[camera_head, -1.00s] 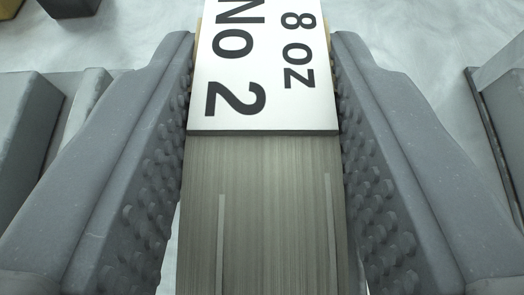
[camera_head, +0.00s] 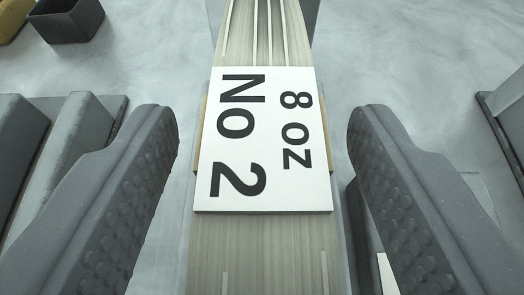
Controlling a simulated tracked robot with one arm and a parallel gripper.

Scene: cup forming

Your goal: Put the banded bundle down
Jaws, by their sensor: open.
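The banded bundle (camera_head: 265,240) is a long stack with fine parallel lines along its sides. A white label (camera_head: 288,190) on it reads "No 2" and "8 oz", with tan edges of the band showing at its sides. The bundle runs from the bottom of the view to the top, between the two dark grey textured fingers of my gripper (camera_head: 262,150). My gripper is open, with a clear gap on each side of the bundle. What bears the bundle from below is mostly hidden.
A dark open box (camera_head: 68,24) and a yellow thing (camera_head: 14,18) stand on the pale floor (camera_head: 140,60) at the upper left. Grey blocky shapes (camera_head: 60,140) lie at the left, and a grey edge (camera_head: 508,120) at the right.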

